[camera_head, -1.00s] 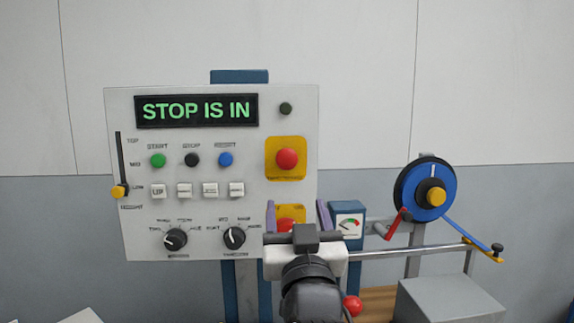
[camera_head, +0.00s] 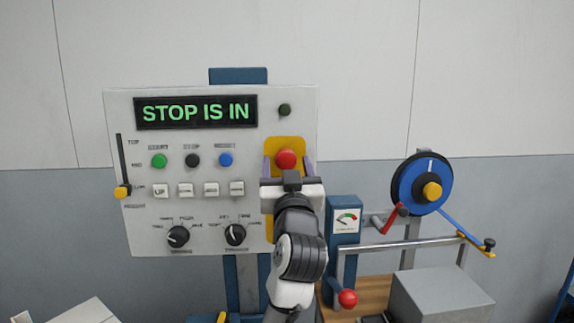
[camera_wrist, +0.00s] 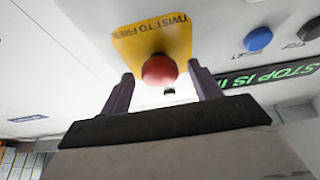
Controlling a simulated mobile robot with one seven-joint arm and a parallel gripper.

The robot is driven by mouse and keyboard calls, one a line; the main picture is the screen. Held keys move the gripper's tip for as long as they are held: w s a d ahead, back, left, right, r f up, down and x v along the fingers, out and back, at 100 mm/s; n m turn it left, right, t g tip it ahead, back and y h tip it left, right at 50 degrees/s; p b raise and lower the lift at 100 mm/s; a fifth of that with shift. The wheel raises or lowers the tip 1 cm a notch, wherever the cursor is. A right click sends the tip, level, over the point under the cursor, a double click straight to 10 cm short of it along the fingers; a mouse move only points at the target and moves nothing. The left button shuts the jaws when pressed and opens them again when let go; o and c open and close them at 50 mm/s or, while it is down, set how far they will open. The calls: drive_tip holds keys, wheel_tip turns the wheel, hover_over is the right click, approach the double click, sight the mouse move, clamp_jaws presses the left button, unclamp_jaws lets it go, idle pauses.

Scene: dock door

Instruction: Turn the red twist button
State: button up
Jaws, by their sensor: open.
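The red twist button (camera_head: 287,160) sits on a yellow plate (camera_head: 298,143) at the right side of the control panel. It also shows in the wrist view (camera_wrist: 159,69), where its yellow plate (camera_wrist: 135,40) reads "TWIST TO FREE". My gripper (camera_head: 287,168) is open, with one purple finger on each side of the button in the picture. In the wrist view my gripper (camera_wrist: 160,82) has its fingers left and right of the button with gaps; I cannot tell the remaining depth. The display (camera_head: 196,111) reads "STOP IS IN".
The panel (camera_head: 160,235) carries small buttons, two black knobs (camera_head: 235,234) and a slider (camera_head: 122,190). A second yellow plate is mostly hidden behind my arm. Right of it stand a gauge box (camera_head: 345,232), a blue wheel (camera_head: 422,183) and a grey box (camera_head: 440,295).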

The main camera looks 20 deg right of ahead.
drive_tip(key=c, duration=1)
drive_tip(key=shift+m, duration=0.4)
drive_tip(key=m+h, duration=0.1)
drive_tip(key=m+g+h, duration=0.1)
drive_tip(key=m, duration=0.2)
drive_tip(key=shift+a+r+m+h, duration=0.1)
drive_tip(key=shift+a+m+h, duration=0.15)
drive_tip(key=shift+m+h, duration=0.15)
drive_tip(key=shift+a+r+m+g+h+p, duration=0.1)
drive_tip(key=shift+m+g+h, duration=0.25)
drive_tip(key=shift+m, duration=0.55)
drive_tip(key=shift+d+f+m+g+h+p, duration=0.1)
drive_tip(key=shift+m+g+h, duration=0.25)
drive_tip(key=shift+m, duration=0.55)
drive_tip(key=shift+a+r+m+g+h+p, duration=0.1)
drive_tip(key=shift+m+g+h, duration=0.25)
drive_tip(key=shift+m, duration=0.85)
